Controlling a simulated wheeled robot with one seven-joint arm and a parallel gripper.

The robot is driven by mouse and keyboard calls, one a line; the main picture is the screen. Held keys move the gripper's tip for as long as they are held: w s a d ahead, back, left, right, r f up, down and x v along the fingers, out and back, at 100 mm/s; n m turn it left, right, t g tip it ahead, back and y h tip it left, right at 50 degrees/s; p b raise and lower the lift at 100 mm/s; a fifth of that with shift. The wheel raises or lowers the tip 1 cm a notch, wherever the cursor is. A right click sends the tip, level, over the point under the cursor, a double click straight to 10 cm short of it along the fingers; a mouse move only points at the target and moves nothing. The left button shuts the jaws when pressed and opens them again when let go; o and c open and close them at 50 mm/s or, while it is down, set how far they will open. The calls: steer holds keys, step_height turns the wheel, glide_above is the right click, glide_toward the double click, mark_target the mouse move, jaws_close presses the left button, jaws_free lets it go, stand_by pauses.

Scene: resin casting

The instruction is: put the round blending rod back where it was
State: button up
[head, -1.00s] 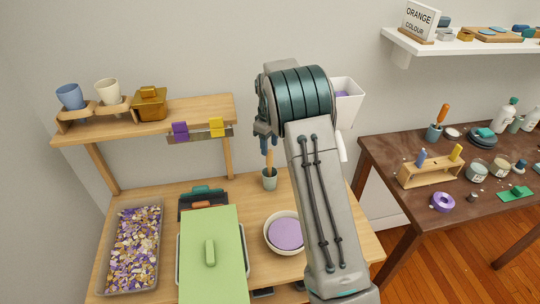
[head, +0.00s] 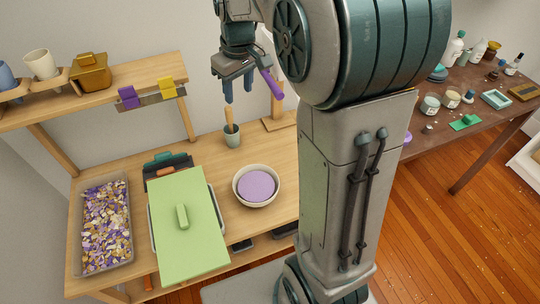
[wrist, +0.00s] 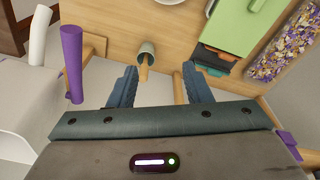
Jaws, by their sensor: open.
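A light wooden rod (head: 229,117) stands in a small grey-green cup (head: 232,138) at the back of the wooden bench; its lower end is hidden inside. The wrist view also shows the rod (wrist: 143,74) and the cup (wrist: 147,50). I cannot tell the shape of the rod's hidden end. My gripper (head: 238,94) is open and empty, pointing down just above the rod's top. In the wrist view, the rod shows between the fingers of my gripper (wrist: 159,70), nearer the left one.
A bowl with purple contents (head: 256,187), a green-lidded box (head: 190,235) and a tray of chips (head: 106,228) stand on the bench. A purple bar (head: 272,84) is close to my gripper. A shelf (head: 150,84) is at left, a dark table (head: 480,140) at right.

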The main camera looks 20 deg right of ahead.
steer(key=s+f+m+t, duration=0.1)
steer(key=s+m, duration=0.3)
steer(key=s, duration=1.7)
steer(key=shift+s+f+m+t, duration=0.2)
steer(key=shift+f+m+t, duration=0.1)
steer(key=shift+f, duration=0.5)
steer(key=shift+a, duration=0.15)
